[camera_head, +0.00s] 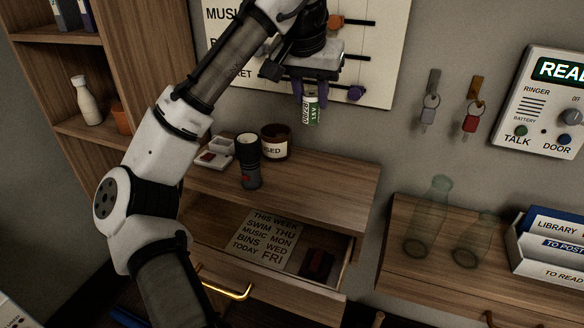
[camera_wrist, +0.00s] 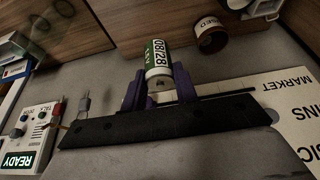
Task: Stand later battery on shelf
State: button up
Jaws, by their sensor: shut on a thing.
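My gripper (camera_head: 311,92) is shut on a green and white battery (camera_head: 311,110), with its purple fingers on either side of it. The battery is held up in front of the wall board, above the wooden bench. In the wrist view the battery (camera_wrist: 158,60) stands out between the fingers, and its label reads "08/28". In the head view the label partly shows "1.5V". A bookcase shelf (camera_head: 89,137) is at the upper left, with a cream bottle (camera_head: 85,100) and an orange pot (camera_head: 122,118) on it.
A black torch (camera_head: 249,165), a jar labelled "USED" (camera_head: 275,142) and a white tray (camera_head: 217,152) stand on the bench top (camera_head: 320,180). The drawer below is open, holding a printed note (camera_head: 266,240). Glass bottles (camera_head: 429,220) stand on the right bench. The bench's right part is clear.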

notch_tip(320, 180, down, 18)
jog(key=shift+f, duration=0.1)
jog(key=shift+f, duration=0.1)
dwell(0.4)
jog(key=o, duration=1)
jog(key=shift+o, duration=0.2)
jog(key=v, duration=1.2)
